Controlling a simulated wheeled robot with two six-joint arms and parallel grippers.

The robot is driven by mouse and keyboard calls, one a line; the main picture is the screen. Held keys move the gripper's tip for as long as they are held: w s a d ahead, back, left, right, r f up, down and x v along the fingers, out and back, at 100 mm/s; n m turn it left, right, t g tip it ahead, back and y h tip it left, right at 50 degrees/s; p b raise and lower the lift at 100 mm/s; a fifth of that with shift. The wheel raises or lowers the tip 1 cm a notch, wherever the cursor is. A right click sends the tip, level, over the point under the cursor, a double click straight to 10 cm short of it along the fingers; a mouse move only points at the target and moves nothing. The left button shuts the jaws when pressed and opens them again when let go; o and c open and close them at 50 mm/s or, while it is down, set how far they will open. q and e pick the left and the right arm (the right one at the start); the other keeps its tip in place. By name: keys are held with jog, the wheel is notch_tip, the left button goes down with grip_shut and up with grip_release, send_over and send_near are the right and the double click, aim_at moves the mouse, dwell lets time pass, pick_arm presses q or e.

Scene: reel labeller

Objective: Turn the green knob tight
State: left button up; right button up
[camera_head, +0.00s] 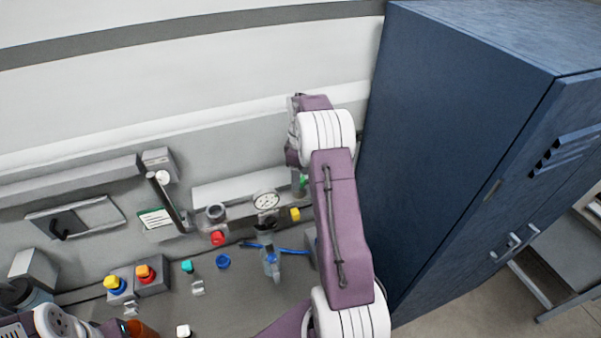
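A small green part (302,181), probably the green knob, shows at the right end of the labeller's back row, mostly hidden by my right arm. The end of my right arm reaches down over it. My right gripper (297,172) is close to or at the green part, but its fingers are too small and covered to read. I cannot tell whether they touch it. A separate teal-green knob (187,266) stands on the bench further left. Part of my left arm shows at the lower left corner; its gripper is not visible.
A large blue cabinet (450,140) stands close to the right of my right arm. Red (217,238), yellow (295,214) and blue (222,261) parts, a dial (266,200) and a box with an orange knob (146,273) crowd the bench (240,300). Bare bench lies in front.

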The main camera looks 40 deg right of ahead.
jog(key=shift+a+r, duration=0.35)
jog(key=shift+a, duration=0.5)
jog(key=c, duration=0.3)
jog(key=shift+s+a+r, duration=0.1)
jog(key=shift+s+a, duration=0.05)
jog(key=shift+s, duration=0.1)
jog(key=c, duration=0.6)
jog(key=shift+s+d, duration=0.1)
jog(key=shift+d, duration=0.15)
grip_shut()
jog(key=shift+d+f, duration=0.2)
jog(key=shift+d, duration=0.1)
jog(key=shift+a, duration=0.2)
pick_arm(q)
jog(key=shift+s+a, duration=0.2)
jog(key=shift+a, duration=0.4)
jog(key=shift+s, duration=0.1)
pick_arm(e)
jog(key=shift+d, duration=0.1)
